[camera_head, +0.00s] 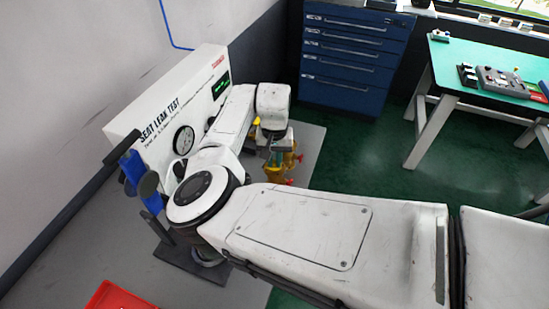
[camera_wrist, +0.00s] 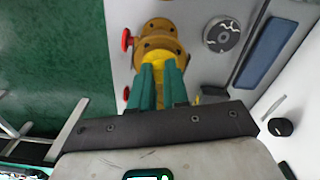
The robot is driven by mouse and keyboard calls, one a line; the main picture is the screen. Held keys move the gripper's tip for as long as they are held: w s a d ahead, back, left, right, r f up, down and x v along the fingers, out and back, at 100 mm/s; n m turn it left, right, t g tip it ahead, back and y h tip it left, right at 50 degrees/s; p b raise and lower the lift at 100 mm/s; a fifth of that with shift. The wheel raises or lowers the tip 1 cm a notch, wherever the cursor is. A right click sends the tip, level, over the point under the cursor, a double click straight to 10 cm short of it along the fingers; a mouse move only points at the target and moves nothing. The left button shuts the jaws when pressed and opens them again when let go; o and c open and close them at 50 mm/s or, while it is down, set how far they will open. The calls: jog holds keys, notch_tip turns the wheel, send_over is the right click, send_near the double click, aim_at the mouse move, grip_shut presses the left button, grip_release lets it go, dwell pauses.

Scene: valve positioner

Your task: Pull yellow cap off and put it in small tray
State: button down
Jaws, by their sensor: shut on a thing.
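A golden-yellow valve body (camera_head: 285,160) with red knobs stands by the test panel. In the wrist view its round flange (camera_wrist: 160,40) shows just ahead of my gripper. My gripper (camera_wrist: 160,72) has green fingers, shut on a bright yellow piece, which looks like the yellow cap (camera_wrist: 167,66). The fingers hide much of the cap, and I cannot tell whether it is still seated on the valve. In the head view my gripper (camera_head: 274,152) is at the valve, partly hidden by my wrist. A red tray (camera_head: 112,298) is cut off at the bottom left; I cannot tell whether it is the small tray.
The white seat leak test panel (camera_head: 160,125) with a gauge stands close behind my arm. Blue clamp-like parts (camera_head: 140,180) stand at its left end. A blue drawer cabinet (camera_head: 352,55) and a green-topped table (camera_head: 480,60) are farther back. Green floor lies open between.

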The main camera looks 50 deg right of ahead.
aim_at(274, 161)
jog(key=shift+r+p, duration=0.75)
jog(key=shift+r, duration=0.1)
dwell(0.7)
jog(key=shift+r+p, duration=0.6)
jog(key=shift+r, duration=1.3)
